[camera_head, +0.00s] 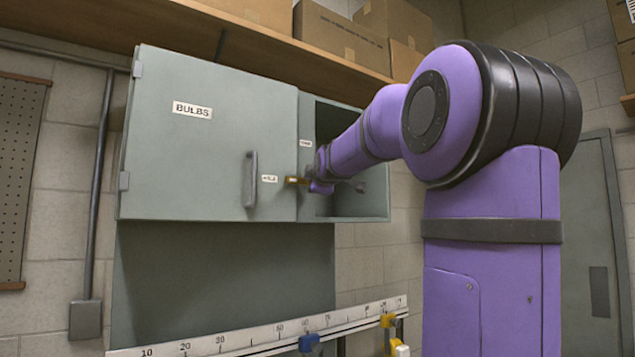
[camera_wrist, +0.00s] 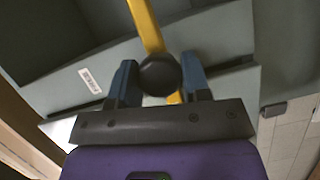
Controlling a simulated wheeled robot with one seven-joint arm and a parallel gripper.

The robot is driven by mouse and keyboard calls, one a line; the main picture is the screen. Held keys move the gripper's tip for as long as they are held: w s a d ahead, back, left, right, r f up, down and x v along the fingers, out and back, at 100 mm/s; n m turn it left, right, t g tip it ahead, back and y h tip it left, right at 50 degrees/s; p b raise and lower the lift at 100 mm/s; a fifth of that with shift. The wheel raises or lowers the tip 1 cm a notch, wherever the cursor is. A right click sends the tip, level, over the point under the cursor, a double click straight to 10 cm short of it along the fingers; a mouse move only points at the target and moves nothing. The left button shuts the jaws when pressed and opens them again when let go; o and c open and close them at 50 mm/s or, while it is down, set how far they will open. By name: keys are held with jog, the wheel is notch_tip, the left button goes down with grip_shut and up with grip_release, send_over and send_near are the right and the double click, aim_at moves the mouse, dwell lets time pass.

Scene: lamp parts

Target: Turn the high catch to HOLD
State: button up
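The high catch (camera_head: 292,180) is a small yellow lever at the right edge of the cabinet door. In the head view its visible end points left, level with the HOLD label (camera_head: 269,178). My gripper (camera_head: 317,183) is at the catch and covers part of it. In the wrist view the yellow lever (camera_wrist: 146,25) runs up from a dark round hub (camera_wrist: 160,75), with a little yellow below it. My gripper's two blue-grey fingers (camera_wrist: 159,80) stand apart, one on each side of the hub. Whether they press on anything is unclear.
The grey cabinet door (camera_head: 215,150), marked BULBS, is closed and has a bar handle (camera_head: 251,180). A second small label (camera_head: 306,143) is above the catch. An open compartment (camera_head: 372,190) is on the right. Below runs a numbered rail (camera_head: 250,335) with blue and yellow clips.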

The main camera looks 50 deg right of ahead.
jog(key=o, duration=0.3)
jog(key=shift+o, duration=0.2)
jog(key=shift+s, duration=0.1)
jog(key=v, duration=1)
jog(key=shift+s+a, duration=0.2)
jog(key=shift+s, duration=0.05)
jog(key=s+a+f+m+g+y, duration=0.2)
jog(key=a+f+y, duration=0.2)
jog(key=a+f, duration=0.5)
jog(key=s+a+f+m+g+y, duration=0.2)
jog(key=a+f+m+y, duration=0.1)
jog(key=a+f, duration=0.65)
jog(key=s+a+f+m+g+y, duration=0.1)
jog(key=s+a+f+m+g, duration=0.1)
jog(key=s+a+f, duration=0.3)
jog(key=s+a+f+m+g+y, duration=0.2)
jog(key=s+a+f, duration=0.3)
jog(key=f, duration=0.6)
jog(key=shift+s+g, duration=0.4)
jog(key=shift+s, duration=0.7)
